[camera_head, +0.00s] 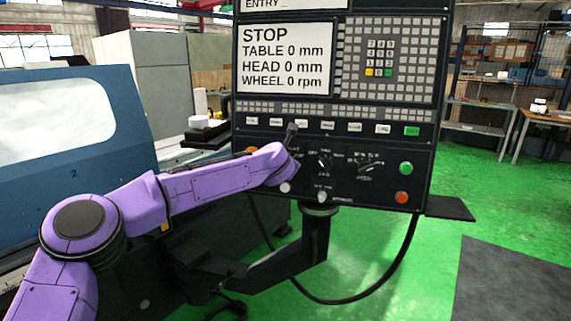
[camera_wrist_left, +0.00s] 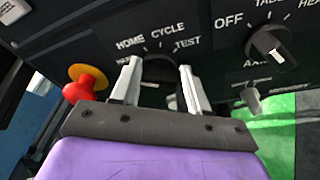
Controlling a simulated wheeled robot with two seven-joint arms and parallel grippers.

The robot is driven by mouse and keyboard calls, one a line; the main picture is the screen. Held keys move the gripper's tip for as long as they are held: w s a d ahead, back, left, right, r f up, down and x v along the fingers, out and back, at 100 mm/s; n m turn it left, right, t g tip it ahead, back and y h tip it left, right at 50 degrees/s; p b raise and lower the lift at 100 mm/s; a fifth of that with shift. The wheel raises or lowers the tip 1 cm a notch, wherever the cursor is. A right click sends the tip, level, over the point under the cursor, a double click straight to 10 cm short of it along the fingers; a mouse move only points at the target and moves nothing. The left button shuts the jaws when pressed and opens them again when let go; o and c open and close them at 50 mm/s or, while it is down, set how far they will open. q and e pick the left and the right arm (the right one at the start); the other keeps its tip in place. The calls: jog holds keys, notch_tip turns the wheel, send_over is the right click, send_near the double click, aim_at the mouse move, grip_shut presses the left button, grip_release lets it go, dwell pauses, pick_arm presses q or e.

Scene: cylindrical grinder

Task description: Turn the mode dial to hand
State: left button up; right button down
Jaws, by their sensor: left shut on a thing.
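The mode dial (camera_wrist_left: 160,70) is a dark knob on the control panel (camera_head: 337,112), with HOME, CYCLE and TEST printed around it in the left wrist view. More lettering at its lower left is partly hidden by a finger. My left gripper (camera_wrist_left: 160,82) has one pale finger on each side of the knob and is shut on it. The knob's pointer is hidden, so its setting cannot be told. In the head view my purple left arm reaches the panel's lower left and covers the dial. My right gripper is not in view.
A red mushroom button (camera_wrist_left: 86,86) on a yellow base sits close left of my left gripper. An axis dial (camera_wrist_left: 268,44) marked OFF is to the right, with a small switch (camera_wrist_left: 250,100) below it.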

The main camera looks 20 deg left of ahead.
pick_arm(q)
jog(key=shift+f, duration=0.15)
jog(key=o, duration=1)
jog(key=shift+o, duration=0.2)
jog(key=b+v, duration=0.3)
jog(key=v, duration=0.7)
jog(key=shift+s+b, duration=0.25)
jog(key=shift+b, duration=0.1)
